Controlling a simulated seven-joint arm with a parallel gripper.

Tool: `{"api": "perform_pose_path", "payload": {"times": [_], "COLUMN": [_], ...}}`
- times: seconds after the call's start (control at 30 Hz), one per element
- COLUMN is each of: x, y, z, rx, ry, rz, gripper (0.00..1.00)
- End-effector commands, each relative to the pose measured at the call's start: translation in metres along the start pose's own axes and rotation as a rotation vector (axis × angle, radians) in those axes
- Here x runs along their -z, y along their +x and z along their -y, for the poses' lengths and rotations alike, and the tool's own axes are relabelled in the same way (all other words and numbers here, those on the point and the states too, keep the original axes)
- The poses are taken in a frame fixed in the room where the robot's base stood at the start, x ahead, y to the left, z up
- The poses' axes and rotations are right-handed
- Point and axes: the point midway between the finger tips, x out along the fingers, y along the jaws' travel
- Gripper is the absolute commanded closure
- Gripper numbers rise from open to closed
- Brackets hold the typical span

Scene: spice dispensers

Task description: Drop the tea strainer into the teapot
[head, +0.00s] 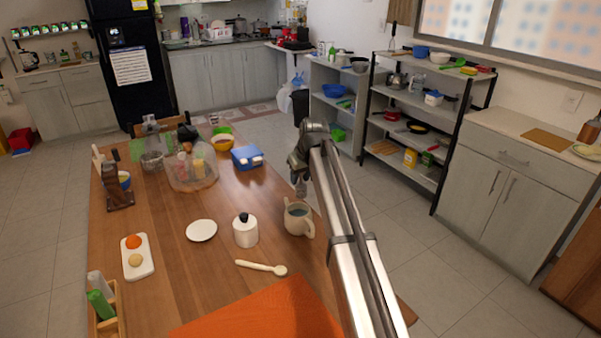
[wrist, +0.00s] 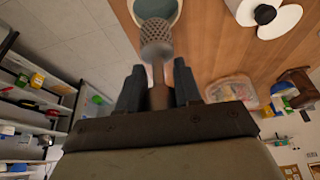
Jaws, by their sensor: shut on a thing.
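My gripper (wrist: 158,88) is shut on the tea strainer (wrist: 157,40), holding it by its handle; its grey mesh head points away from the fingers. In the head view, my gripper (head: 300,172) hangs above the table's right edge, and the strainer (head: 301,188) shows small and dark below it. The cream teapot (head: 297,222), a mug-like vessel with a side handle, stands upright just below. It is open, with bluish-grey liquid inside. In the wrist view, the strainer head overlaps the near rim of the teapot (wrist: 158,8); whether they touch cannot be told.
A white lidded jar (head: 245,232) with a black knob stands left of the teapot. A white plate (head: 201,230) and a cream spoon (head: 262,267) lie nearby. A clear container (head: 193,174) and a blue box (head: 246,157) stand farther back. Shelves (head: 410,128) stand beyond the table.

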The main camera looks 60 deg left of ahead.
Motion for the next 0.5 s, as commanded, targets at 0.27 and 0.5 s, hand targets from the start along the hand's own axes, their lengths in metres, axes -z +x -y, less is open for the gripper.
{"api": "perform_pose_path", "payload": {"times": [0.27,0.5], "x": [-0.011,-0.016], "y": [0.027,0.040], "z": [0.000,0.000], "rx": [0.000,0.000], "ry": [0.001,0.001], "rz": [0.001,-0.001], "gripper": [0.98,0.98]}}
